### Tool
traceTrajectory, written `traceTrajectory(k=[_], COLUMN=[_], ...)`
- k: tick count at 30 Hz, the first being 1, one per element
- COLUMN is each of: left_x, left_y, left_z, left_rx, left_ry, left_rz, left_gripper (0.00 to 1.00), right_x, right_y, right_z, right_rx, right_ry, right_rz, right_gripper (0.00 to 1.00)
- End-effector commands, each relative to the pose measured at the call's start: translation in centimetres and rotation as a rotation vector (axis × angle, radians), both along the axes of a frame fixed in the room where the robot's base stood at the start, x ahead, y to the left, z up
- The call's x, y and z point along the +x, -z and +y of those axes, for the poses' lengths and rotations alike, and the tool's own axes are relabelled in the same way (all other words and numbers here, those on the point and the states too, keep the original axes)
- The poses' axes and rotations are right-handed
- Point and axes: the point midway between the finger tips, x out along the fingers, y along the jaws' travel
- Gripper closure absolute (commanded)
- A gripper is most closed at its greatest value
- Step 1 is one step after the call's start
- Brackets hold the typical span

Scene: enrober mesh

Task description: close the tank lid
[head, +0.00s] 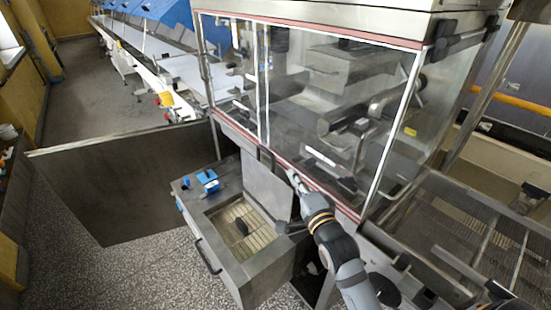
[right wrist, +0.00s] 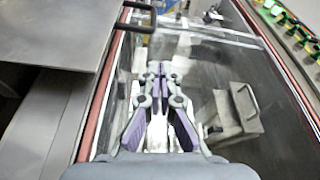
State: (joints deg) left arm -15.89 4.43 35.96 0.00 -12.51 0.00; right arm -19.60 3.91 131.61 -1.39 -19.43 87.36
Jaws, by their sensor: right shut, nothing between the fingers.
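The tank (head: 247,272) is a metal box with an open top and a yellowish grid inside. Its lid (head: 267,187) is a flat metal plate, raised and standing steeply at the back of the opening, against the machine's glass front. A dark handle (head: 262,158) is at its upper edge. In the right wrist view, a metal plate that looks like the lid (right wrist: 65,30) fills the upper left, with a handle (right wrist: 143,17) beside it. My right gripper (head: 291,174) is shut and empty, just right of the lid's upper edge; its fingers (right wrist: 161,68) also show in the wrist view. My left gripper is out of view.
The glass-fronted machine (head: 310,95) stands directly behind the lid. A large open panel (head: 120,180) is left of the tank. A blue fitting (head: 207,181) sits on the tank's top left. A mesh conveyor (head: 480,235) is at right. Speckled floor is free at lower left.

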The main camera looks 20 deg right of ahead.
Motion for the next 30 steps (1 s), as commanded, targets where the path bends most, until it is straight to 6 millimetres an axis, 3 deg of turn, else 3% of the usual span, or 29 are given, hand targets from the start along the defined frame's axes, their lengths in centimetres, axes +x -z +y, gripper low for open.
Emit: traceTrajectory(k=[1,6,13,24,30], left_x=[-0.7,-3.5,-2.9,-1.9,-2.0], left_y=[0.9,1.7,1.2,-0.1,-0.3], left_z=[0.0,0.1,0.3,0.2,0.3], left_rx=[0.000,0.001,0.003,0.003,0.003], left_ry=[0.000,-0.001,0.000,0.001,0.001], left_rz=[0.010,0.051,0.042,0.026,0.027], left_gripper=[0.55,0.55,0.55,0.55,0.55], right_x=[0.0,0.0,0.8,7.5,9.6], right_y=[0.8,1.3,1.0,0.6,0.6], right_z=[0.0,0.0,0.0,0.1,0.2], right_rx=[0.001,0.001,0.003,0.001,0.002], right_ry=[0.000,0.000,0.001,0.001,0.000], right_rz=[-0.001,-0.002,-0.002,-0.003,-0.002], right_gripper=[1.00,1.00,1.00,1.00,1.00])
